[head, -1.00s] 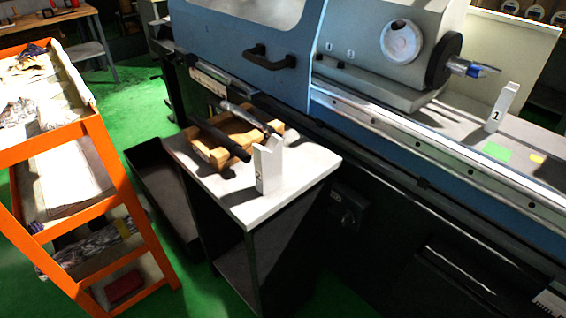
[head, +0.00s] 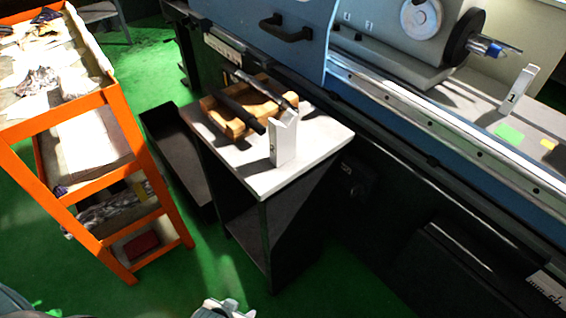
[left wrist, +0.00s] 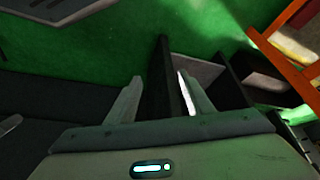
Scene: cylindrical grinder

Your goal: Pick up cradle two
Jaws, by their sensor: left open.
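A white upright cradle with a notched top (head: 283,140) stands on the front part of a small white-topped table (head: 262,184); I cannot read a number on it. A second white cradle (head: 520,88), marked 1, stands on the machine bed at right. My left gripper (head: 224,308) shows at the bottom edge of the head view, low and in front of the table, well apart from the cradle. In the left wrist view its two fingers (left wrist: 160,78) are spread with nothing between them. No cradle can be made out in that view. My right gripper is not in view.
A wooden holder (head: 238,122) with dark bars lies behind the cradle on the table. The blue-grey grinder (head: 415,125) runs behind and right. An orange shelf cart (head: 130,150) stands at left, with a black bin (head: 180,160) between. Green floor is clear in front.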

